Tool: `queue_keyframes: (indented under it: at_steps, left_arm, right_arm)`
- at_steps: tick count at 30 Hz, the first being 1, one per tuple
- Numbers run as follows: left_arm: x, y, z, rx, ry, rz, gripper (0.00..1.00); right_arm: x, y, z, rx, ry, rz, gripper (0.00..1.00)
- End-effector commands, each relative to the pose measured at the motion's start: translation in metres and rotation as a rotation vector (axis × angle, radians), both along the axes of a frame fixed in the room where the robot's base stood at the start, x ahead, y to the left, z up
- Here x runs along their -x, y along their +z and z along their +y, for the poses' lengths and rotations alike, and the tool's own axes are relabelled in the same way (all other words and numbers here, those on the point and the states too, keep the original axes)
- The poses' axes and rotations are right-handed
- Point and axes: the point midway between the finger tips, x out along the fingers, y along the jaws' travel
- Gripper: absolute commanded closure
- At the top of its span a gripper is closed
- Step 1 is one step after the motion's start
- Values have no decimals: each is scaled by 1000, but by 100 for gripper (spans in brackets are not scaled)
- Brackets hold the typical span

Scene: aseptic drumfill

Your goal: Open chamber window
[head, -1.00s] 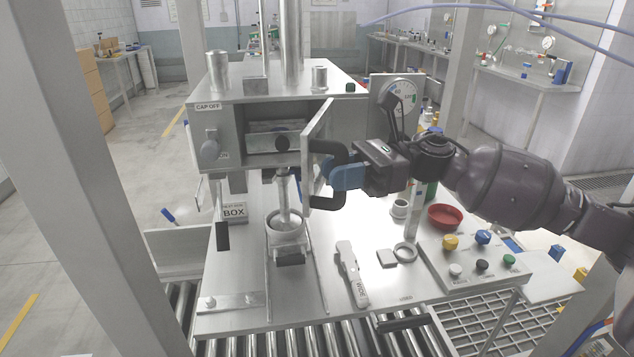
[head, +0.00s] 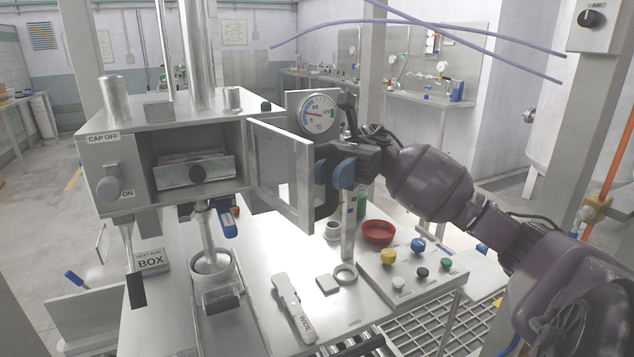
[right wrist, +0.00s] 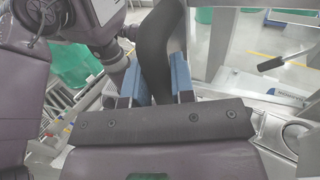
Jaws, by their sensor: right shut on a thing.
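The chamber window (head: 283,172) is a framed clear pane hinged on the chamber box (head: 205,115). It stands swung out to the right, so the chamber front is open and its inside shows. My right gripper (head: 342,174) has blue fingers shut on the window's black handle (head: 322,192), on the outer side of the frame. In the right wrist view the curved black handle (right wrist: 160,48) passes between the blue fingers (right wrist: 154,88). My left gripper is not in view.
A dial gauge (head: 318,115) stands behind the window. Below are a red bowl (head: 379,232), a button panel (head: 415,267), a WIDE-labelled tool (head: 293,305) and a cup (head: 212,270) under the nozzle.

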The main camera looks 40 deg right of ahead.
Motion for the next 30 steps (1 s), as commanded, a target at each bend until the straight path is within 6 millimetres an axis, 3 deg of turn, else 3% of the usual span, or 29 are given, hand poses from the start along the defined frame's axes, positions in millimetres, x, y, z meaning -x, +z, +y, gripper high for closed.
queue_keyframes:
  at_steps: [19, 20, 21, 30]
  left_arm:
    - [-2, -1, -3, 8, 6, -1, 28]
    - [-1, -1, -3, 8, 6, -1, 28]
    - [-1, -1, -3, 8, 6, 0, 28]
    - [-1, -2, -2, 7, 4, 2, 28]
  right_arm:
    - [-2, 3, -10, 1, -5, -1, 100]
    - [-2, 3, -10, 1, -5, -1, 75]
    - [-2, 3, -10, 0, -5, -2, 69]
    - [-2, 1, -11, 1, -3, 0, 67]
